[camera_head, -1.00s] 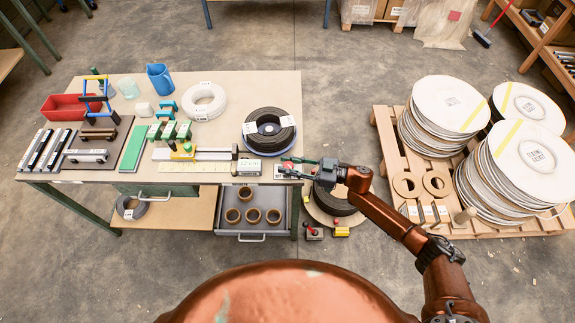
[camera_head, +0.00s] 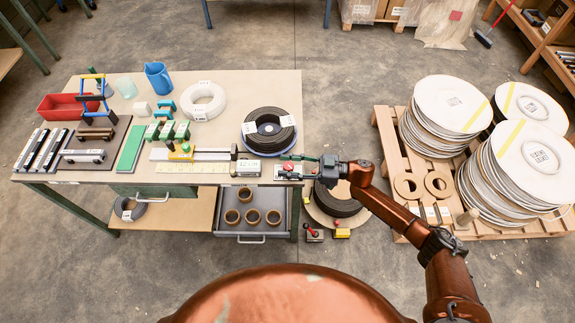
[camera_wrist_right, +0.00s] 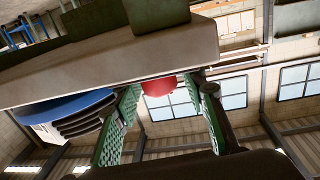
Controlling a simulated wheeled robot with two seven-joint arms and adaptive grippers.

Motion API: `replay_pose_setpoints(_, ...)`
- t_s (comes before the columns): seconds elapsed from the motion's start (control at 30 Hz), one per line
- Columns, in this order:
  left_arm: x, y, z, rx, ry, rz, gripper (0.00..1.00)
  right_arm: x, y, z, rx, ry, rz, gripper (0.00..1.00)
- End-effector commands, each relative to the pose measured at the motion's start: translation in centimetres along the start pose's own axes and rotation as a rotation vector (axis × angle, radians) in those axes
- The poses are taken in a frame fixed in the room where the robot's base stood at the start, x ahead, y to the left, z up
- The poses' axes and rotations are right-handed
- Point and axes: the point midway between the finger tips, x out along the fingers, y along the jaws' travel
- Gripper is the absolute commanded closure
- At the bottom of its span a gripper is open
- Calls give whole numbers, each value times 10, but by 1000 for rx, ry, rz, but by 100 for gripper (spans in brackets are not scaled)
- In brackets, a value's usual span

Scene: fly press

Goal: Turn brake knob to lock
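A small red knob (camera_head: 288,166) sits on a grey box (camera_head: 281,173) at the right front corner of the workbench. I take it for the brake knob; its markings are too small to read. My right gripper (camera_head: 292,166) reaches in from the right with its green fingers at the knob. In the right wrist view, the red knob (camera_wrist_right: 158,86) shows between the two green-padded fingers (camera_wrist_right: 166,92), with a gap on each side, so the gripper is open. The knob's underside is hidden by the grey slab-like part above it. My left gripper is out of view.
A black coil (camera_head: 269,130) on a blue reel lies just behind the box. A measuring fixture (camera_head: 190,152) stands to the left. A pallet of white reels (camera_head: 404,228) stands right.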

Motion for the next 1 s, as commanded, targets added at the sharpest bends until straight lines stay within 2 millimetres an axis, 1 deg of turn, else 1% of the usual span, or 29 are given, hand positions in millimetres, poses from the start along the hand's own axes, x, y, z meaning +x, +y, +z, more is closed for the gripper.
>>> replay_pose_setpoints(0.3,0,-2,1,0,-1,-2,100,0,0,0,0,1,0,56)
replay_pose_setpoints(0.43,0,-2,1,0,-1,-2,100,-9,0,0,1,0,1,56)
replay_pose_setpoints(0.57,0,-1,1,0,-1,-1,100,-30,0,1,0,-2,1,56)
replay_pose_setpoints(0.8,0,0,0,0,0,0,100,-81,1,1,1,-2,3,56)
replay_pose_setpoints(0.9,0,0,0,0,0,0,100,-97,0,1,0,-2,1,56)
replay_pose_setpoints(1.0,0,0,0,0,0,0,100,-110,0,1,0,-2,1,56)
